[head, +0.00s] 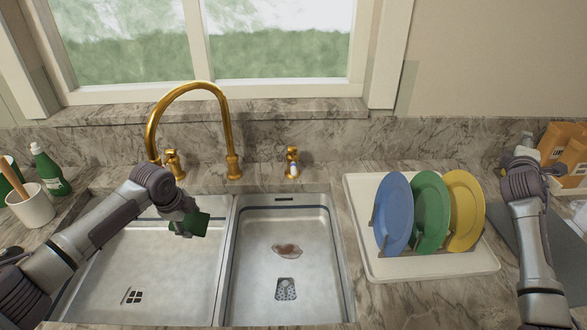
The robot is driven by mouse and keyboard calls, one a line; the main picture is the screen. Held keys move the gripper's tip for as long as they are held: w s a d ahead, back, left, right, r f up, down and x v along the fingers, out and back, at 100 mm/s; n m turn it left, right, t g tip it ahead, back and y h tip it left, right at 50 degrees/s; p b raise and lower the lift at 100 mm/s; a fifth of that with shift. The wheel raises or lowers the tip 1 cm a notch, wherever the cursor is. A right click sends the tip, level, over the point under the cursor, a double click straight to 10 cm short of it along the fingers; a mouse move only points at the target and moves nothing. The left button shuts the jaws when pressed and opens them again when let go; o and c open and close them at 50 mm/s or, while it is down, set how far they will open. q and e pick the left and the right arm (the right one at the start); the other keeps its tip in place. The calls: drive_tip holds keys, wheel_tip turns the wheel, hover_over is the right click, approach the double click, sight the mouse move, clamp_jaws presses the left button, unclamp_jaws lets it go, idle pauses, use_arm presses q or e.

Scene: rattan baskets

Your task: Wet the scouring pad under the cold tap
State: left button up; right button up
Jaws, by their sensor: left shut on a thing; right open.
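My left gripper (182,222) is shut on a dark green scouring pad (200,225) and holds it over the right part of the left sink basin (150,275). The gold tap (232,140) stands behind the basins, and its spout arches over to the left. No water stream shows. One gold handle (172,163) stands left of the tap base and another (292,163) right of it; I cannot tell which is cold. My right gripper (525,150) is open at the far right, beyond the dish rack, with its fingers hard to make out.
The right basin (325,280) has a brown stain (286,250) and a drain. A white rack tray (375,265) holds a blue (394,215), a green (430,210) and a yellow plate (464,210). A white cup (32,206) and a green bottle (50,172) stand at the left.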

drive_tip(key=w+a+r+n+t+y, duration=0.2)
drive_tip(key=a+r+n, duration=0.3)
drive_tip(key=a, duration=0.5)
drive_tip(key=w+a+r+n+t+y, duration=0.2)
drive_tip(key=w+a+r+n+y, duration=0.1)
drive_tip(key=a+n, duration=0.6)
drive_tip(key=w+a+r+n+t+y, duration=0.2)
drive_tip(key=a+r+n, duration=0.25)
drive_tip(key=a, duration=0.65)
drive_tip(key=n+g+y, duration=0.3)
drive_tip(key=n+y, duration=0.1)
drive_tip(key=n, duration=0.5)
approach(293, 164)
drive_tip(key=w, duration=0.6)
drive_tip(key=w+f, duration=0.1)
drive_tip(key=w, duration=0.2)
drive_tip(key=shift+w+a, duration=0.1)
drive_tip(key=shift+a, duration=0.2)
drive_tip(key=shift+c, duration=0.3)
clamp_jaws()
